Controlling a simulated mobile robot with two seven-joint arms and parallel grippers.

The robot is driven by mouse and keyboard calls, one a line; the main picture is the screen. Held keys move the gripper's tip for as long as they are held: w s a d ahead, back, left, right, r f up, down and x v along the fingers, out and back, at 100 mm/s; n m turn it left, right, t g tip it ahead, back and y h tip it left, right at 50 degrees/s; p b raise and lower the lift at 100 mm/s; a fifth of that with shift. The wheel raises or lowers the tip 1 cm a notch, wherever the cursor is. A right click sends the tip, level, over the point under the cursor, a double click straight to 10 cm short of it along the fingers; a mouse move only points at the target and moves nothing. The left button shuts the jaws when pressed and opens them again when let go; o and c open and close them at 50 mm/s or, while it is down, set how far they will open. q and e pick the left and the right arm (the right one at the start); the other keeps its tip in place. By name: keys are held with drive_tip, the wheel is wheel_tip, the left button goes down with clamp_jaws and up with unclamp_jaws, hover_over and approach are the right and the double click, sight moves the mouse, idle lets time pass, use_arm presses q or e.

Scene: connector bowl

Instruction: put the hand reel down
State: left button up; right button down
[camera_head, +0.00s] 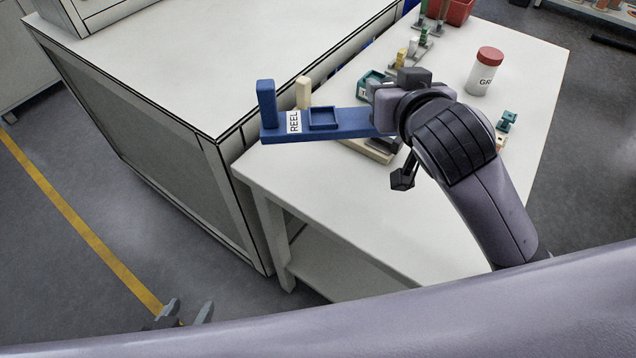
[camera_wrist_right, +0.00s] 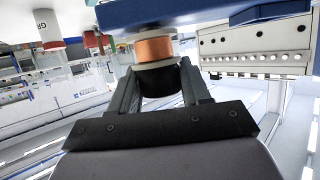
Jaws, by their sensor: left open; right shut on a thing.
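The hand reel, with a copper-coloured winding (camera_wrist_right: 154,50) and a dark lower part, is between the fingers of my right gripper (camera_wrist_right: 160,82) in the right wrist view. That gripper is shut on it. A blue stand labelled REEL (camera_head: 345,126), with an upright post at its left end and a shallow square recess, is at the table's left edge. A blue surface (camera_wrist_right: 190,12) shows close to the reel in the wrist view; I cannot tell whether they touch. My right wrist hides the reel in the head view. My left gripper (camera_head: 186,313) is open and empty, low at the bottom left.
A white jar with a red lid (camera_head: 485,75) stands on the white table (camera_head: 370,210). A red bin (camera_head: 457,12) and several small connector parts are farther back. A large white cabinet (camera_head: 220,60) adjoins the table's left side. The table's near part is clear.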

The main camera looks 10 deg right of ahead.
sight(373, 134)
wheel_tip(373, 134, up, 7)
drive_tip(key=a+y+b, duration=0.1)
drive_tip(key=a, duration=0.2)
drive_tip(key=shift+n, duration=0.4)
wheel_tip(373, 134, down, 14)
drive_tip(key=b, duration=0.3)
drive_tip(key=shift+d, duration=0.1)
drive_tip(key=shift+f, duration=0.15)
wheel_tip(373, 134, down, 5)
drive_tip(key=shift+f+b, duration=0.1)
drive_tip(key=shift+b, duration=0.6)
drive_tip(key=shift+f, duration=0.3)
drive_tip(key=c, duration=0.5)
unclamp_jaws()
